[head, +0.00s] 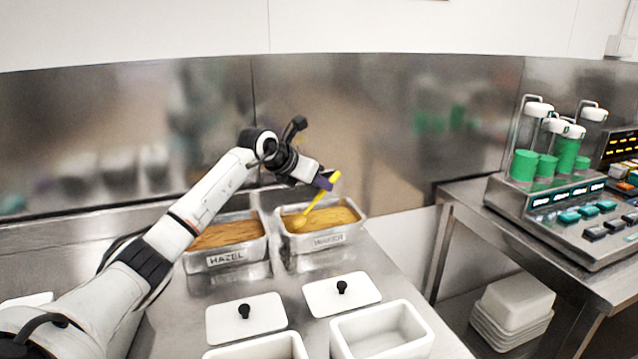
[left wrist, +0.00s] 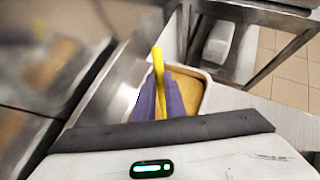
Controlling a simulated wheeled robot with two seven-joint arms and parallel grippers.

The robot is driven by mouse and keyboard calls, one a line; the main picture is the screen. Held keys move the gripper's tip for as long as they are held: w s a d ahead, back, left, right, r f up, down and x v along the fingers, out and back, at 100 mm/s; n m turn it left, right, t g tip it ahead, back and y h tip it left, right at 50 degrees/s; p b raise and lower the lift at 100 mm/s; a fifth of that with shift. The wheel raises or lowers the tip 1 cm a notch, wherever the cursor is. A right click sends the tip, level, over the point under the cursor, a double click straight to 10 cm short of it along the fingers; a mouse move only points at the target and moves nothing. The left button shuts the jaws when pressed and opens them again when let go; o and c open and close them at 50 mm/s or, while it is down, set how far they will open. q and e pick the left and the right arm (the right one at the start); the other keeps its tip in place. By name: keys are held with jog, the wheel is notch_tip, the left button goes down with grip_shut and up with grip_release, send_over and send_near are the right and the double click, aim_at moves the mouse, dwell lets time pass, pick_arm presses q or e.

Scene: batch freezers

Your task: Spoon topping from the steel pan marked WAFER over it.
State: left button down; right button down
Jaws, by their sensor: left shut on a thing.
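The steel pan marked WAFER (head: 306,261) stands at the back of the steel counter, full of a golden-brown topping (head: 338,215). My left gripper (head: 324,180), with purple fingers, is shut on a yellow spoon (head: 320,200) above this pan. The spoon slants down to the left, and its bowl is at the topping's surface; I cannot tell how deep it sits. In the left wrist view the spoon (left wrist: 158,75) stands between the purple fingers, with the WAFER pan (left wrist: 207,90) behind. My right gripper is not in view.
A pan marked HAZEL (head: 226,257) stands close on the left. In front lie two white lids (head: 341,294) with black knobs and two open white tubs (head: 382,335). A machine with green cylinders (head: 545,165) stands on a separate table to the right. Stacked white tubs (head: 512,310) sit below it.

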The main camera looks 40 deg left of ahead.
aim_at(336, 173)
pick_arm(q)
jog(key=shift+w+r+p, duration=0.15)
jog(key=shift+r+p, duration=0.3)
jog(key=shift+r, duration=0.15)
jog(key=shift+w+r+p, duration=0.15)
jog(key=shift+r+p, duration=0.25)
jog(key=shift+r, duration=0.15)
jog(key=w+g+p, duration=0.1)
jog(key=p, duration=0.2)
jog(key=shift+w+r, duration=0.1)
jog(key=shift+w, duration=0.3)
jog(key=shift+w+g, duration=0.5)
jog(key=shift+g, duration=0.3)
jog(key=shift+w, duration=0.35)
jog(key=shift+w+g, duration=0.2)
jog(key=shift+g, duration=0.4)
jog(key=shift+a+r, duration=0.1)
